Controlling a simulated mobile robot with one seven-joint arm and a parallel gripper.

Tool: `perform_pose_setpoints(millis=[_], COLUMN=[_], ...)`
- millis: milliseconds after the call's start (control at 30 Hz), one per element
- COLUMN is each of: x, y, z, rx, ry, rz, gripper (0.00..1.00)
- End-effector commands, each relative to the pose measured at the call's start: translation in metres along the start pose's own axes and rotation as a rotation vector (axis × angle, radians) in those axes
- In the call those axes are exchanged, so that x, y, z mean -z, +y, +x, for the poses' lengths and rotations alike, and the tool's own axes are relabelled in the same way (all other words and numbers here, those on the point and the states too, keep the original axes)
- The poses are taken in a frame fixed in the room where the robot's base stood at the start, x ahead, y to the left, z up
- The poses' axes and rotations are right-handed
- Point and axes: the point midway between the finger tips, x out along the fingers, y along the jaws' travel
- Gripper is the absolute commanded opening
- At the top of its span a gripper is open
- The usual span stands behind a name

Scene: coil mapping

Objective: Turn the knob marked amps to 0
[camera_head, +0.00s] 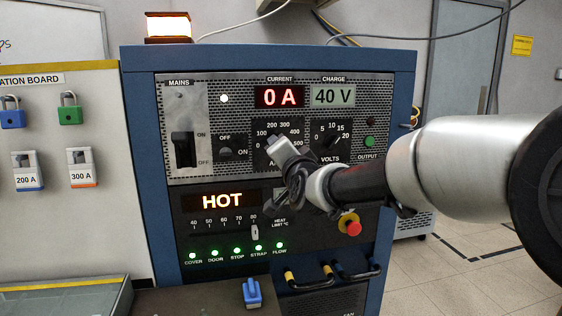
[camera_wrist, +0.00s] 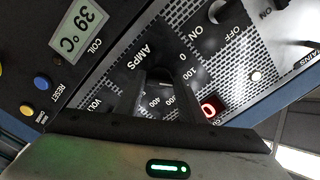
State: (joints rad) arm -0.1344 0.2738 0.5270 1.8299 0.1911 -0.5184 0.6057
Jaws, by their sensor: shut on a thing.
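The amps knob (camera_wrist: 160,76) is on the front of the blue power cabinet, below the current readout, with a 0 to 500 scale around it. My gripper (camera_head: 279,147) reaches in from the right and is shut on the knob, hiding most of it in the head view. In the wrist view my gripper (camera_wrist: 163,84) has its fingers on either side of the knob. The 0 mark and the word AMPS show beside it; the knob's pointer is hidden. The current readout (camera_head: 279,97) shows 0 A.
The charge readout (camera_head: 332,96) shows 40 V, above the volts knob (camera_head: 330,142). A sign (camera_head: 222,202) reads HOT and the beacon (camera_head: 168,27) is lit. A red stop button (camera_head: 350,224) is below my arm. The coil display (camera_wrist: 80,33) reads 39 °C.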

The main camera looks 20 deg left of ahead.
Motion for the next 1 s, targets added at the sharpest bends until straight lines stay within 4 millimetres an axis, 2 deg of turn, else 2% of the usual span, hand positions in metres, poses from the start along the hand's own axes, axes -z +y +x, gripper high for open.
perform_pose_setpoints(millis=[600, 1000], x=[-0.0014, 0.0002], y=[0.0035, 0.0038], z=[0.0, -0.0001], rx=[0.001, 0.001], ry=[-0.001, -0.002], rz=[-0.577, -0.84], gripper=[0.14, 0.14])
